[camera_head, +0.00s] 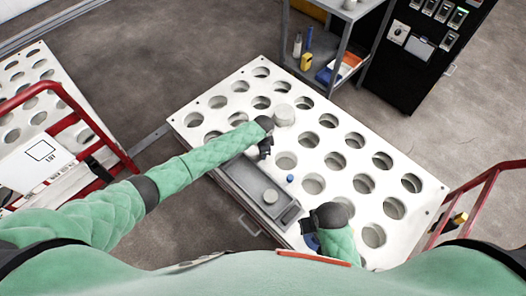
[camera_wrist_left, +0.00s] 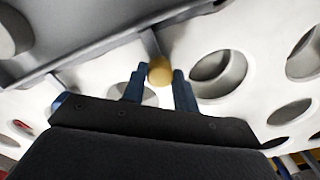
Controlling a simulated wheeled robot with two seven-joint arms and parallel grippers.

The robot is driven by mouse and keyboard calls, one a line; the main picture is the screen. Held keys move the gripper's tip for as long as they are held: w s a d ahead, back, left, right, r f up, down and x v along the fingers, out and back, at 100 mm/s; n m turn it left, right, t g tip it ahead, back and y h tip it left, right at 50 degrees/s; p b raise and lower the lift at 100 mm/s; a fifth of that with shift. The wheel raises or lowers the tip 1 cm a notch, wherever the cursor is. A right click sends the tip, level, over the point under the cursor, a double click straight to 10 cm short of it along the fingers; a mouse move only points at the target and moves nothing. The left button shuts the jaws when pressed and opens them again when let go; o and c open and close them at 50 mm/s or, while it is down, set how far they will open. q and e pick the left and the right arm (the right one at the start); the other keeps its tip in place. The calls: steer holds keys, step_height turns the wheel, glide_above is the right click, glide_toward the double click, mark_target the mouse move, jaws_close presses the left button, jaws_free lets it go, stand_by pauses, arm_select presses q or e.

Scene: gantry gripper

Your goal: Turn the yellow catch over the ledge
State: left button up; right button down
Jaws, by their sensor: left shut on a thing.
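In the left wrist view, the yellow catch (camera_wrist_left: 159,70) is a small rounded piece between the blue fingertips of my left gripper (camera_wrist_left: 158,84), which is shut on it. It sits beside a grey metal edge (camera_wrist_left: 85,58), perhaps the ledge, above the white perforated top. In the head view my left gripper (camera_head: 265,150) is at the far end of a grey tray-like fixture (camera_head: 240,177), and the catch is hidden there. My right gripper (camera_head: 311,238) is near the table's front edge, mostly covered by its dark wrist, so its opening is unclear.
The white table (camera_head: 330,180) has several round holes. Red rails (camera_head: 470,205) stand at both sides, a shelf cart (camera_head: 345,45) behind.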

steer(key=shift+f, duration=0.1)
stand_by(0.3)
arm_select(q)
steer(key=o, duration=1)
steer(key=shift+c, duration=0.2)
steer(key=shift+r, duration=0.55)
step_height(320, 180, up, 6)
steer(key=shift+f+b, duration=0.1)
steer(key=shift+b, duration=0.45)
steer(key=shift+r, duration=0.45)
arm_select(e)
steer(key=r, duration=0.5)
steer(key=shift+s, duration=0.3)
steer(key=shift+s+d+f, duration=0.1)
steer(key=shift+d+f, duration=0.05)
